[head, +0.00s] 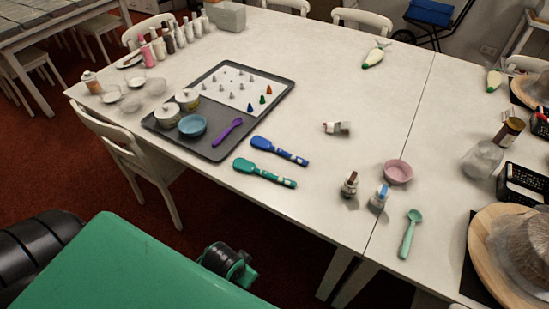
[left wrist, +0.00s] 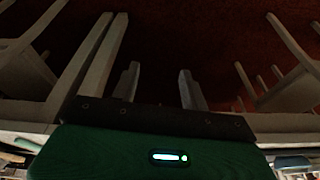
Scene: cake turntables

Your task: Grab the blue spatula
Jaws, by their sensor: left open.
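The blue spatula (head: 280,150) lies flat on the white table in the head view, just right of the dark tray. A green spatula (head: 264,173) lies beside it, nearer to me. My left gripper (left wrist: 157,80) shows in the left wrist view with its two fingers apart and nothing between them. It faces chair legs and the dark red floor, and the blue spatula cannot be made out there. The left gripper's fingers do not show in the head view. My right gripper is not in view.
The dark tray (head: 225,150) holds piping tips, tubs, a blue bowl (head: 192,126) and a purple spoon (head: 228,132). A small bottle (head: 337,127), another bottle (head: 349,184) and a pink bowl (head: 398,172) stand to the right. A chair (head: 140,165) stands at the near left edge.

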